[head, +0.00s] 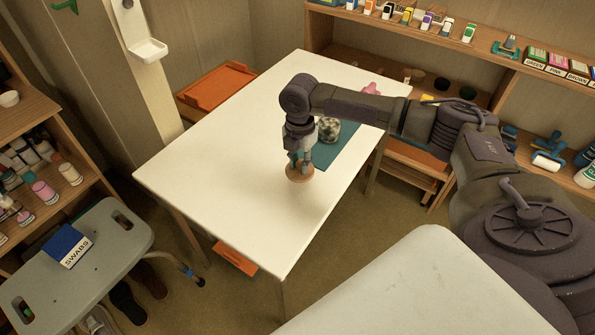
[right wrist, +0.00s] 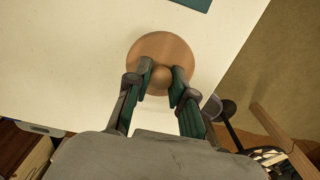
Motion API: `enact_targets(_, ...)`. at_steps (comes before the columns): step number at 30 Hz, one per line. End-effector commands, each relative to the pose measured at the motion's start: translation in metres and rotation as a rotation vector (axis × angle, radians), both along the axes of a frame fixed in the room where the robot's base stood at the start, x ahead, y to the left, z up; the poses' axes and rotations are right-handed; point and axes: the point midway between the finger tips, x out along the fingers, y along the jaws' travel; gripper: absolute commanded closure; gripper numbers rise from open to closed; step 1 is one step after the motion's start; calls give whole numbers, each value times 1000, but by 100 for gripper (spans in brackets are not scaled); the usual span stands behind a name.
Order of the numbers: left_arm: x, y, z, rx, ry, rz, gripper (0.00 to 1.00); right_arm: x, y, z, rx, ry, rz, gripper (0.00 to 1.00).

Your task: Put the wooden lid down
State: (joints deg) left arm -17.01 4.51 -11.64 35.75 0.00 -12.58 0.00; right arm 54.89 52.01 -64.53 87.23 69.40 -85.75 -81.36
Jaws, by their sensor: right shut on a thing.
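The wooden lid (head: 299,175) is a small round brown disc at the near right part of the white table (head: 215,165). In the right wrist view the lid (right wrist: 178,50) shows as a disc with a round knob (right wrist: 161,76) between my fingers. My right gripper (head: 300,162) is above the lid and shut on its knob; it also shows in the right wrist view (right wrist: 160,84). I cannot tell whether the lid touches the tabletop. A jar (head: 329,130) with mottled contents stands on a teal mat (head: 340,152) behind the gripper. My left gripper is not in view.
The left and middle of the white table are clear. A pink object (head: 372,89) lies near its far right edge. A shelf (head: 440,40) with bottles runs along the back. A grey stool (head: 110,240) with a swabs box (head: 68,246) stands at the left.

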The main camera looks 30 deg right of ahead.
Motion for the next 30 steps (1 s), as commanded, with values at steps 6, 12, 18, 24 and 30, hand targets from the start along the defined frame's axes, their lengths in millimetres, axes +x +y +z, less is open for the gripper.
enact_targets(6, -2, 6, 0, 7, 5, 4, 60, 3, 4, -13, -2, 1, -1, 100)
enact_targets(12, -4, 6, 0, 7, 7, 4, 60, 3, 4, -41, -2, 1, -1, 100)
enact_targets(18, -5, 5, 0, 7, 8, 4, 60, 3, 4, -44, -1, 0, -1, 100)
enact_targets(24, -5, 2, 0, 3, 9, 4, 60, 3, 4, -47, -1, 1, -1, 76)
enact_targets(30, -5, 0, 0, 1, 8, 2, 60, 3, 4, -46, -1, 1, -1, 52)
